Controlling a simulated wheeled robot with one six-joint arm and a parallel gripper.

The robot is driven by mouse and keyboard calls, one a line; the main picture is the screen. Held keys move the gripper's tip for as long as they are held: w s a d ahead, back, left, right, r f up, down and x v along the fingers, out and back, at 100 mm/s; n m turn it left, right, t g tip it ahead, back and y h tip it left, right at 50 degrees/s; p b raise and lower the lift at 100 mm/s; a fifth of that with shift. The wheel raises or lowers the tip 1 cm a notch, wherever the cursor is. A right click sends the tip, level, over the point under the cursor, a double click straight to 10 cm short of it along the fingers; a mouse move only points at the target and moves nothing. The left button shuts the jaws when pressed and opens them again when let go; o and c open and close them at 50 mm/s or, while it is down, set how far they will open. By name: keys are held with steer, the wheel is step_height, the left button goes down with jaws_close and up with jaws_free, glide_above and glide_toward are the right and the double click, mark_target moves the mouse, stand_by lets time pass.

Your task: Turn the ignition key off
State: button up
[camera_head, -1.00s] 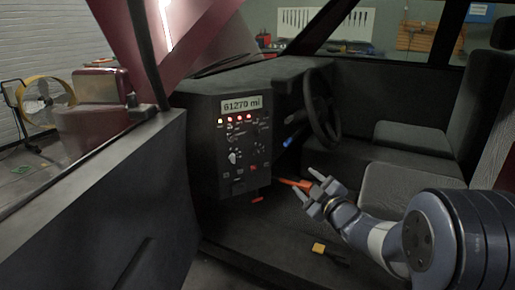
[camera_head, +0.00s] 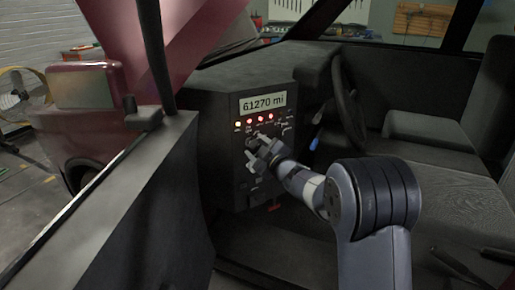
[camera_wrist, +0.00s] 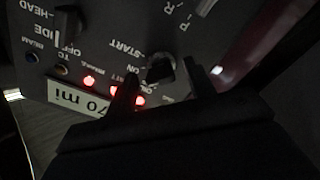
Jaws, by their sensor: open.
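The ignition switch shows in the wrist view as a dark round knob or key (camera_wrist: 160,68) on the dash panel (camera_wrist: 100,30). The printed words START and ON stand beside it, upside down in this view. Which mark it points to is too dark to tell. My gripper (camera_head: 258,149) is open in front of the panel, below the lit warning lights. In the wrist view, the dark fingers of my gripper (camera_wrist: 162,84) lie on either side of the knob. I cannot tell whether they touch it. In the head view the gripper hides the switch.
The mileage display (camera_head: 263,102) reads 61270 mi, with red and yellow lights (camera_head: 261,119) under it. The steering wheel (camera_head: 348,103) and a blue-ended stalk (camera_head: 315,141) are to the right. The open door (camera_head: 150,200) stands at left, the seat (camera_head: 440,185) at right.

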steer(key=shift+c, duration=0.3)
steer(key=c, duration=0.9)
steer(key=shift+f+n+b, duration=0.1)
steer(key=shift+n+b, duration=0.2)
steer(key=shift+b, duration=0.1)
steer(key=shift+n+b, duration=3.45)
steer(key=shift+n, duration=0.75)
